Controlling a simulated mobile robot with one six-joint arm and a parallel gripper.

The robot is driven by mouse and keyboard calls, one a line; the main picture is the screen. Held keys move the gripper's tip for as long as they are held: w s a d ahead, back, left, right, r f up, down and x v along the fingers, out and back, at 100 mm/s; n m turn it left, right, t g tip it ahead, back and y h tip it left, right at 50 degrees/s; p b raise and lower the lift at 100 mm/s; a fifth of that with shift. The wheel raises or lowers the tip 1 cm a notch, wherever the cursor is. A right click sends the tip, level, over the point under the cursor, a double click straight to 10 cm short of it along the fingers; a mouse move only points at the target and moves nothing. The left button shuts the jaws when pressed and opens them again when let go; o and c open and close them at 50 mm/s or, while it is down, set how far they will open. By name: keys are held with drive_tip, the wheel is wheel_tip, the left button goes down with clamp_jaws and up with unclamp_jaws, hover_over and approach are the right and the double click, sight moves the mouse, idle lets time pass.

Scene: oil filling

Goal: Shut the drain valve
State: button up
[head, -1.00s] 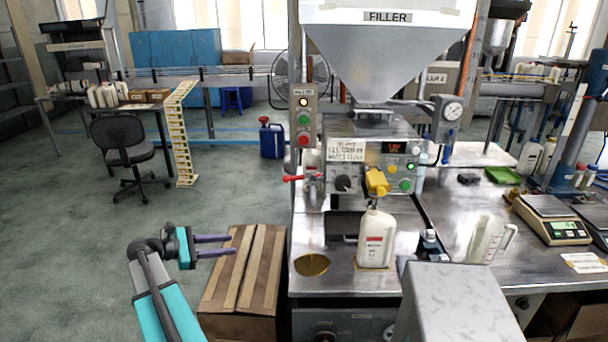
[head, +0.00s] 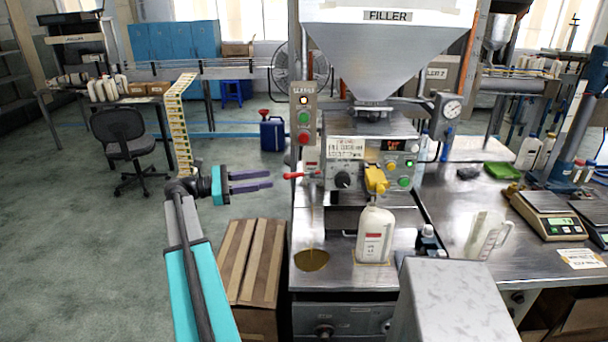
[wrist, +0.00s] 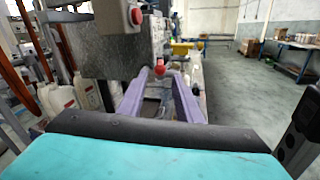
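The drain valve's red handle (head: 293,175) sticks out to the left from the filler machine (head: 345,165), below the button box. In the wrist view its red ball end (wrist: 159,67) shows between the tips of my purple fingers. My gripper (head: 271,179) is open and empty, pointing right, with its fingertips just left of the handle in the head view. It also shows in the wrist view (wrist: 160,82). I cannot tell whether the fingers touch the handle. A white jug (head: 374,240) stands under the yellow nozzle (head: 376,180).
A brown oil puddle (head: 312,260) lies on the steel bench (head: 340,276). A cardboard box (head: 250,262) stands on the floor left of the bench. The button box (head: 303,116) is above the handle. Scales (head: 550,216) sit at the right. Floor to the left is open.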

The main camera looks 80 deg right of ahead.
sight(302, 174)
drive_tip(key=p+x, duration=0.4)
drive_tip(key=x, duration=0.9)
drive_tip(key=shift+s, duration=0.35)
clamp_jaws()
